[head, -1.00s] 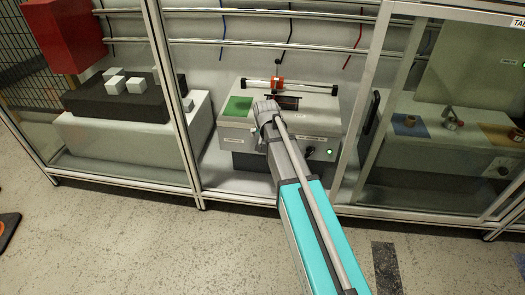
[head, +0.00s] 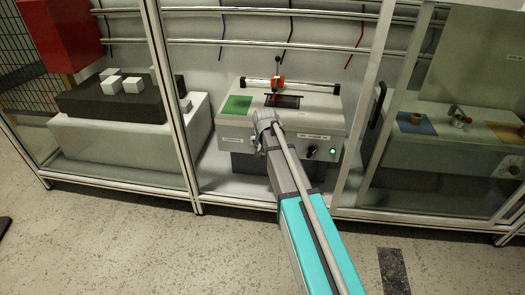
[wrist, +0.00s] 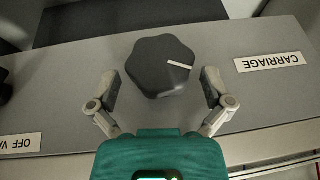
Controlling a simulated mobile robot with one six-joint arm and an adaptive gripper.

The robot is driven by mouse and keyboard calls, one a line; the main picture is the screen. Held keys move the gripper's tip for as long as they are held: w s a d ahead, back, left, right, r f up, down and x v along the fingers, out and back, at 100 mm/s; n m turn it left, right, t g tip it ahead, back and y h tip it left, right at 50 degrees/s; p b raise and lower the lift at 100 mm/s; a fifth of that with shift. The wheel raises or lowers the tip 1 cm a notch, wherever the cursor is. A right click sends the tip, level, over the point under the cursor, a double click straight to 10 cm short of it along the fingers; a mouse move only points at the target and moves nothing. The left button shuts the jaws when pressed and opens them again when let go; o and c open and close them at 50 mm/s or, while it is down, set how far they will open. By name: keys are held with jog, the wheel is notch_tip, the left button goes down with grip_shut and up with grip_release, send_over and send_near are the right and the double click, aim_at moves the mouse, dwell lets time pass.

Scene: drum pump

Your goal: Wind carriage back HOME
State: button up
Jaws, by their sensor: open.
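A dark, lobed knob (wrist: 162,68) with a white pointer mark fills the middle of the wrist view, beside an upside-down label (wrist: 270,62) reading CARRIAGE. My gripper (wrist: 162,82) is open, with one finger on each side of the knob. Small gaps seem to show, so I cannot tell whether either finger touches it. In the head view my gripper (head: 266,120) is at the front of the grey machine (head: 325,118) and hides this knob. The orange carriage (head: 278,82) sits on a horizontal rail near mid-length, above a dark slot (head: 283,101).
Another dark knob (head: 311,151) and a green lamp (head: 333,151) are on the machine's front, right of my gripper. A green pad (head: 238,105) is on top at left. Metal frame posts (head: 172,100) and a glass panel with a dark handle (head: 376,107) flank the opening.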

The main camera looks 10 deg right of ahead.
jog(key=shift+b+x, duration=0.55)
jog(key=shift+x, duration=0.3)
jog(key=c, duration=0.8)
